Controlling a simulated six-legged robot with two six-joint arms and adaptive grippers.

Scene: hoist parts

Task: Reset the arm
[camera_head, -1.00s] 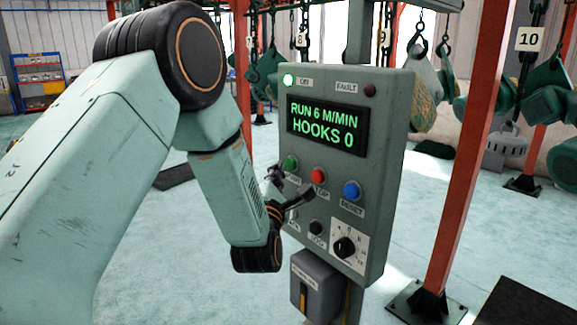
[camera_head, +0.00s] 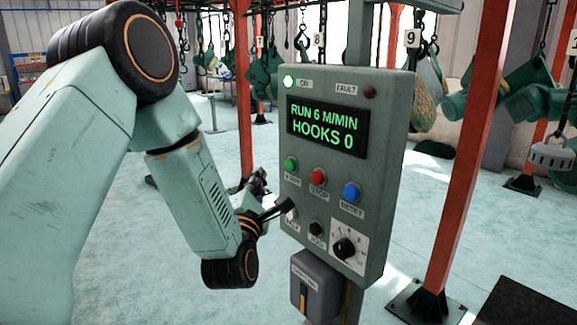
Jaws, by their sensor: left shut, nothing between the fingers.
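My left arm comes in from the left, and its left gripper (camera_head: 272,196) is shut and empty just left of the control panel (camera_head: 392,130). The dark fingers overlap the panel's left edge in the picture; I cannot tell whether they touch it. The panel's screen (camera_head: 327,128) reads "RUN 6 M/MIN HOOKS 0". Below are a green button (camera_head: 291,164), a red STOP button (camera_head: 317,177), a blue RESET button (camera_head: 351,192) and a black rotary knob (camera_head: 344,248). My right gripper is not seen.
A grey box (camera_head: 318,283) hangs under the panel. A red post (camera_head: 463,165) stands to the right, with another (camera_head: 243,90) behind on the left. Green hoist parts (camera_head: 527,95) hang from chains behind. Pale floor between is mostly clear.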

